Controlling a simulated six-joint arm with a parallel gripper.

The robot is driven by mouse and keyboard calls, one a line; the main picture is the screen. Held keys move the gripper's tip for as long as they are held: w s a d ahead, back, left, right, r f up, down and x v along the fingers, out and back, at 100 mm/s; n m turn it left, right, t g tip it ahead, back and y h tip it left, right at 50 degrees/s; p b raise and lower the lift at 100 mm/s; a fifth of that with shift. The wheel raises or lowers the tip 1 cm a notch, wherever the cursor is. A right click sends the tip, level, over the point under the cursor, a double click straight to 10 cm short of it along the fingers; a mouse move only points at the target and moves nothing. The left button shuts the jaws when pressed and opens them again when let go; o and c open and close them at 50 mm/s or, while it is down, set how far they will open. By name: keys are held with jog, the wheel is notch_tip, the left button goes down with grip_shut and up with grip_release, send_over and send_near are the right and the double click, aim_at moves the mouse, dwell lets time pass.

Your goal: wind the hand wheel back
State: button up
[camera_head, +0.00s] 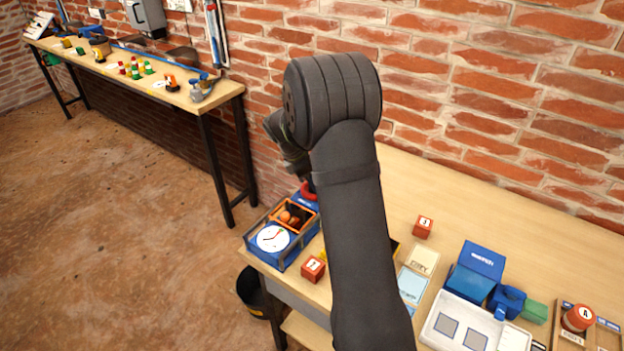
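A blue device with a white round dial (272,238) and a red pointer stands at the left front corner of the near workbench. A red curved part (308,192), which may be the hand wheel, shows at its back right, partly hidden by my arm. The grey end of my arm with my gripper (298,168) points down just above this red part. I cannot tell whether it touches it. The fingers are hidden or too small to make out.
Red blocks (313,268) (423,227) stand on the near bench (460,215). A white tray (462,325), a blue box (475,270) and a wooden tray (568,338) fill its right front. A brick wall stands behind. A black bucket (252,292) is on the floor.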

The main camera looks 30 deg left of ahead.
dwell(0.4)
jog(key=o, duration=1)
jog(key=shift+r, duration=0.1)
jog(key=v, duration=1.7)
jog(key=shift+s, duration=0.25)
jog(key=x, duration=1.7)
jog(key=shift+w, duration=0.25)
